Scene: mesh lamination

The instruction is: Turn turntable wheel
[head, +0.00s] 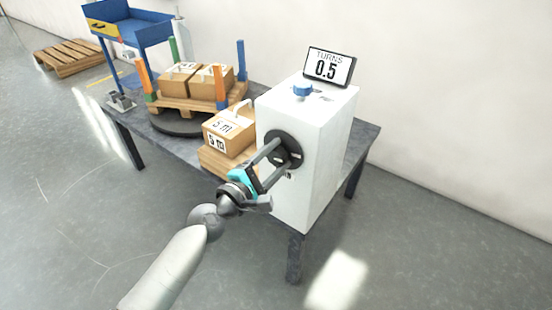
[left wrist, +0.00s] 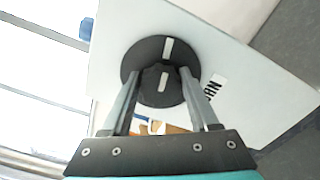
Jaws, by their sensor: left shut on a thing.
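The black turntable wheel (head: 285,149) is a round dial with white marks on the front face of a white box (head: 312,118). My left gripper (head: 276,150) reaches up to it and is shut on its raised centre knob. In the left wrist view the wheel (left wrist: 187,50) shows with the knob (left wrist: 155,84) between the two fingers. A display (head: 328,67) on top of the box reads TURNS 0.5. The turntable (head: 178,125) is a dark disc on the table, carrying a wooden pallet with boxes. My right gripper is not in view.
The grey table (head: 362,142) bears the white box and turntable. A cardboard box (head: 228,130) sits just left of the white box, near my gripper. Coloured posts stand on the pallet (head: 195,104). A blue cart (head: 128,25) is behind.

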